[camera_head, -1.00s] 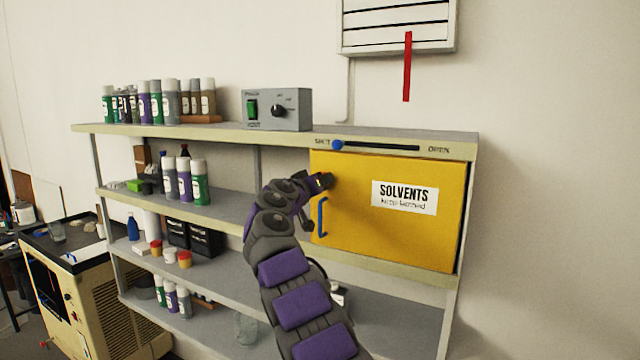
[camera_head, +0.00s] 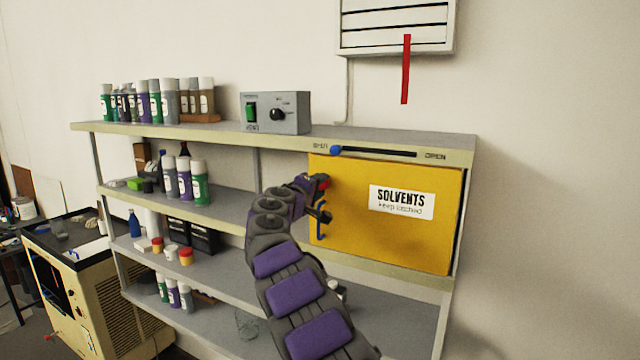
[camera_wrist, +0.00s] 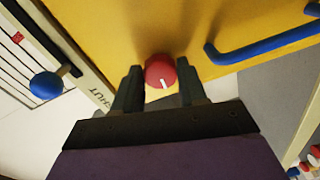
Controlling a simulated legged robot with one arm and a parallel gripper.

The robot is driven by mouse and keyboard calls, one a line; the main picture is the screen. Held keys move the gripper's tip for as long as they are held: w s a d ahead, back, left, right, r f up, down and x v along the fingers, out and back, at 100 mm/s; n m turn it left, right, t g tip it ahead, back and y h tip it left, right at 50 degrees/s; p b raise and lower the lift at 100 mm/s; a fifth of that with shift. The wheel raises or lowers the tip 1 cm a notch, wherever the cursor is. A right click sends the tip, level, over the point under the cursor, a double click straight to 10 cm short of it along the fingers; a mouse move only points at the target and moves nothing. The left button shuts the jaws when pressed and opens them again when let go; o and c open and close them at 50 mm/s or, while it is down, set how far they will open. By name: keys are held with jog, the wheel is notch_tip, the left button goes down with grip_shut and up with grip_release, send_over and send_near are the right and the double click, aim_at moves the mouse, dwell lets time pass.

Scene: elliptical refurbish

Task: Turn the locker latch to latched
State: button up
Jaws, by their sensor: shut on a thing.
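The yellow solvents locker (camera_head: 405,240) stands at the right end of the shelf with its door closed against the frame. The locker latch is a round red knob with a white mark (camera_wrist: 160,71). It shows near the door's upper left in the head view (camera_head: 323,181), partly hidden by my gripper. In the wrist view my gripper (camera_wrist: 161,84) has its two dark fingers on either side of the knob, shut on it. The white mark points toward the gripper's palm, slightly right. The blue door handle (camera_wrist: 262,46) is to the right of the knob there.
A blue slider knob (camera_head: 336,150) sits at the SHUT end of its slot above the door. A grey control box (camera_head: 290,113) and several spray cans stand on the top shelf. A red strip (camera_head: 406,70) hangs from the vent above.

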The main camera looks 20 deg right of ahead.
jog(key=shift+a+n, duration=0.15)
jog(key=shift+n, duration=0.35)
jog(key=o, duration=0.6)
jog(key=shift+f, duration=0.1)
jog(key=o, duration=0.5)
jog(key=shift+w+a, duration=0.2)
jog(key=shift+w, duration=0.05)
jog(key=shift+c, duration=0.2)
jog(key=shift+s, duration=0.25)
jog(key=b+v, duration=0.3)
jog(key=v, duration=1.4)
jog(key=shift+a+b, duration=0.3)
jog(key=shift+b, duration=0.05)
